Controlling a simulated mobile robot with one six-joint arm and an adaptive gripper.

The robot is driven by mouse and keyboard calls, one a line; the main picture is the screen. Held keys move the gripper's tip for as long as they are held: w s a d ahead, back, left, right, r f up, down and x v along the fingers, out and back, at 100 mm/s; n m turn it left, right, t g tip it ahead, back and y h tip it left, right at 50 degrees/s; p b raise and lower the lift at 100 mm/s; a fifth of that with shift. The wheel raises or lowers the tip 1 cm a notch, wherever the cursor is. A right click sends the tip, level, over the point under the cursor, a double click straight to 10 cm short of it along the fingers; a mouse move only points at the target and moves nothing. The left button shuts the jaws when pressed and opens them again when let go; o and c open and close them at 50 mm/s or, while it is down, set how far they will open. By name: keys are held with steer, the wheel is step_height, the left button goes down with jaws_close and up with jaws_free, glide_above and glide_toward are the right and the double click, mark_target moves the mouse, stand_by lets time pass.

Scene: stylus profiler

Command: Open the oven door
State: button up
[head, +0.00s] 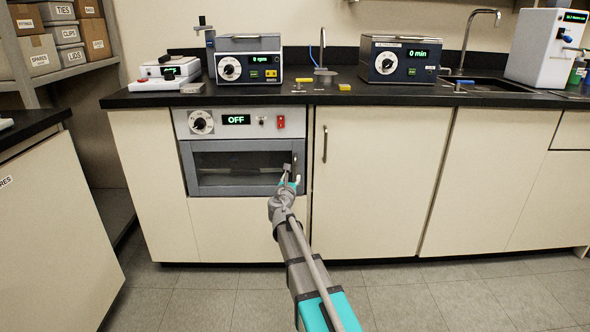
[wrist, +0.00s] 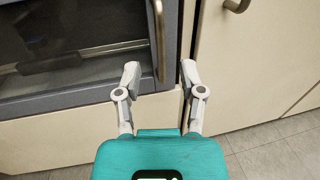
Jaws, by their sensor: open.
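The oven is built in under the counter, with a dial and a green OFF display on its panel. Its grey door (head: 230,190) is closed and has a dark window; it also shows in the wrist view (wrist: 90,92). The upright door handle (wrist: 158,40) is a bronze bar at the door's right edge. My gripper (head: 291,174) is at the right side of the door. In the wrist view its fingers (wrist: 160,72) are open, one on each side of the handle's lower end in the picture. I cannot tell whether they touch the handle.
A cream cabinet door (head: 380,180) with its own upright handle (head: 325,143) stands right of the oven. The counter (head: 345,95) above holds instruments. Another cabinet (head: 60,235) stands at the left. The floor (head: 200,295) in front of the oven is clear apart from my arm.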

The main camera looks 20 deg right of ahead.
mark_target(295, 169)
steer(key=x, duration=0.8)
steer(key=shift+d, duration=0.1)
jaws_close()
